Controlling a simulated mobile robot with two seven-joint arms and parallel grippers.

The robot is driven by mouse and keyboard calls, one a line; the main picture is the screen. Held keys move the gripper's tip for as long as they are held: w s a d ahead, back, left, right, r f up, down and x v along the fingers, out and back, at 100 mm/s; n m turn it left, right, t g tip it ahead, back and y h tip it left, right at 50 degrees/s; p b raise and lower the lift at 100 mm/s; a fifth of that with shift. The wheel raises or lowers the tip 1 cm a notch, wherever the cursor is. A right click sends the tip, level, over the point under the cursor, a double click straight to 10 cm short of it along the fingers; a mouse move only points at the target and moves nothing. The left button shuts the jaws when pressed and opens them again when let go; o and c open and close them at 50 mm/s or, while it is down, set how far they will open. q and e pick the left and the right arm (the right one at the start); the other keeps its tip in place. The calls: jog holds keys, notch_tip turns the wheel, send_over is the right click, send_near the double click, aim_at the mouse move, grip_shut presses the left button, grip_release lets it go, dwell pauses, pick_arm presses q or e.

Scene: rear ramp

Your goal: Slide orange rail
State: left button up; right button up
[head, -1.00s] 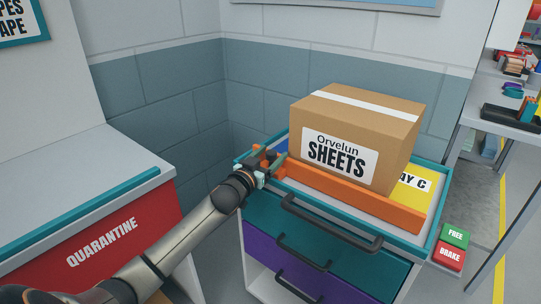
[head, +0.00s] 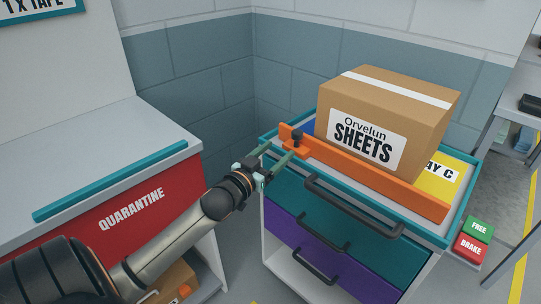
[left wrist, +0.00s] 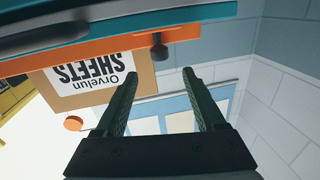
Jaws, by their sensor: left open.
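The orange rail (head: 375,178) lies along the front of the cart's top tray (head: 330,176), in front of a cardboard box (head: 390,105) labelled Orvelun SHEETS. A small black knob (head: 296,137) stands at the rail's left end. My left gripper (head: 278,155) is open and empty at the tray's left front corner, just short of the knob. In the left wrist view, its two fingers (left wrist: 163,82) are spread, with the orange rail (left wrist: 110,56) and the black knob (left wrist: 158,48) beyond them. My right gripper is not in view.
A yellow card (head: 440,172) lies behind the rail's right part. Dark handles (head: 355,208) stick out from the cart's front. A grey counter with a red QUARANTINE front (head: 120,215) stands at left. Green FREE and red BRAKE pads (head: 472,240) sit at the cart's right.

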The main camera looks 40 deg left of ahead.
pick_arm(q)
jog(key=shift+s+d, duration=0.1)
jog(key=shift+s, duration=0.95)
jog(key=s+d+f+m+g+h, duration=0.15)
jog(key=s+d+f+g, duration=0.25)
jog(key=s+d+f, duration=0.65)
jog(key=s+d+f+m+g+h, duration=0.1)
jog(key=s+d+f+g+h, duration=0.25)
jog(key=s+d+f, duration=0.75)
jog(key=shift+g+y, duration=0.5)
jog(key=shift+g, duration=0.05)
jog(key=r+p, duration=0.2)
jog(key=p, duration=0.2)
jog(key=r+p, duration=0.1)
jog(key=p, duration=0.4)
jog(key=r+p, duration=0.2)
jog(key=p, duration=0.3)
jog(key=shift+s+d+r, duration=0.1)
jog(key=shift+s+r, duration=0.15)
jog(key=shift+r, duration=0.05)
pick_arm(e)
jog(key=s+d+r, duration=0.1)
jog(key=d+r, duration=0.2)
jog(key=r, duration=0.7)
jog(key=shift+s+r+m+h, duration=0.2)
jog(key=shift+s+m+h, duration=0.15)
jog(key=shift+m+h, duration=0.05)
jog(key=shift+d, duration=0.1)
